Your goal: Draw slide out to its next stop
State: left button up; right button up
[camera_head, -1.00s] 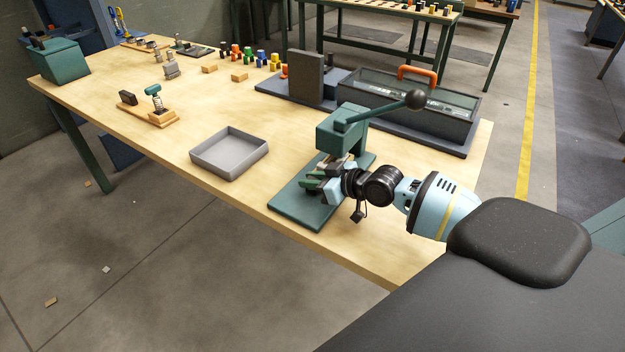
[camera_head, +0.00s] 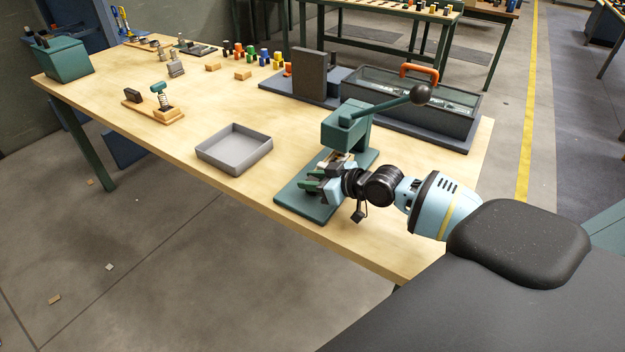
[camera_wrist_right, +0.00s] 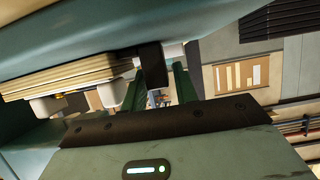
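A dark green press (camera_head: 345,128) with a long lever ending in a black ball stands on a green base plate (camera_head: 299,201) at the table's front edge. A light-coloured slide (camera_head: 340,160) shows low at its front, partly hidden by my right gripper (camera_head: 311,188). In the right wrist view, a dark block (camera_wrist_right: 150,72), seemingly the slide's handle, sits between the green fingers of my right gripper (camera_wrist_right: 160,92). The fingers stand about the block's width apart and appear shut on it. Pale stacked layers (camera_wrist_right: 70,78) show beside it. My left gripper is not in view.
An empty grey tray (camera_head: 234,149) lies left of the press. Behind it are a dark upright panel (camera_head: 316,76) and a glass-topped case (camera_head: 410,105) with an orange handle. Coloured pegs and small fixtures stand at the back.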

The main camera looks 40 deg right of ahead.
jog(key=shift+s+d+r, duration=0.15)
jog(key=shift+s+d, duration=0.15)
jog(key=shift+s, duration=0.15)
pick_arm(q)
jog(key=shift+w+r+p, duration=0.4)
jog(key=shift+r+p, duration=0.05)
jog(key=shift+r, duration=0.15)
pick_arm(e)
jog(key=shift+v, duration=3.4)
